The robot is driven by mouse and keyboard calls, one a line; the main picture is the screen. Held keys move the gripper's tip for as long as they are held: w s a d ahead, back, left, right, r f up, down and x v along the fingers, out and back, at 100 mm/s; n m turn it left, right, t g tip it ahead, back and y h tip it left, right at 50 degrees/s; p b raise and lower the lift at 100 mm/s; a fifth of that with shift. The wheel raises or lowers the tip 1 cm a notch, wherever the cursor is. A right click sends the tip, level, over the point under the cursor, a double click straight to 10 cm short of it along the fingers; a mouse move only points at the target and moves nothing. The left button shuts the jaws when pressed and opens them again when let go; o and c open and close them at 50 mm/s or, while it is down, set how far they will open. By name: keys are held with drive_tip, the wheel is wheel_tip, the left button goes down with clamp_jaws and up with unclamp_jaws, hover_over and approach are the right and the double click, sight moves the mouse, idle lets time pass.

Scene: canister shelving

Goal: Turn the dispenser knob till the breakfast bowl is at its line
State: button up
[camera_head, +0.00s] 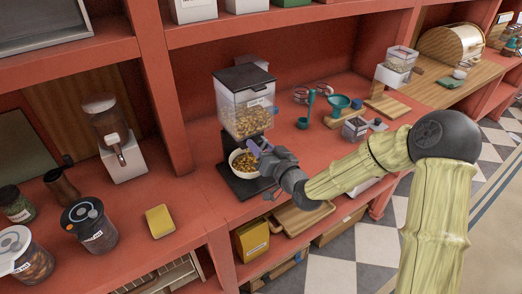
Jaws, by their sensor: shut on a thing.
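The cereal dispenser (243,97) stands on the red shelf, with a clear hopper part full of brown cereal and a dark base. The white breakfast bowl (234,158) sits under its outlet and holds some cereal. My gripper covers the bowl's right part, and its line cannot be made out. My gripper (259,149) is at the front of the dispenser, just below the hopper, shut on the dispenser knob. The knob itself is mostly hidden by the fingers.
Another dispenser (121,146) stands at the left, near lidded jars (89,226) and a yellow sponge-like block (159,221). A teal scoop (306,115) and teal funnel (340,103) lie right of the cereal dispenser. Red uprights flank the bay.

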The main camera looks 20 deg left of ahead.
drive_tip(key=shift+d, duration=0.1)
drive_tip(key=o, duration=1)
drive_tip(key=shift+c, duration=0.2)
drive_tip(key=shift+r, duration=0.1)
